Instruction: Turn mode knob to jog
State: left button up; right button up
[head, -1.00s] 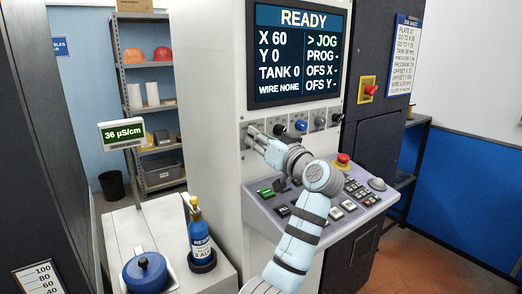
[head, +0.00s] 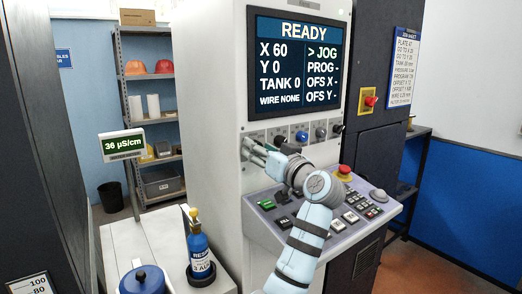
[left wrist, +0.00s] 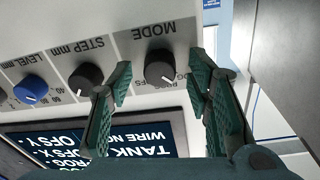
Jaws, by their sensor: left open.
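The black mode knob (left wrist: 160,67) is on the grey panel under the label MODE in the left wrist view. The view is upside down. In the head view my left gripper (head: 250,152) is at the left end of the knob row and hides the mode knob. The screen (head: 297,65) reads READY with the arrow at JOG. My right gripper is not in view.
The black step knob (left wrist: 86,76) is close beside one finger, and the blue level knob (left wrist: 34,89) is farther along. Below the knobs is a sloped console with buttons and a red stop button (head: 344,169). A blue bottle (head: 198,250) stands at the lower left.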

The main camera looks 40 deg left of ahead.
pick_arm(q)
jog(key=v, duration=1.2)
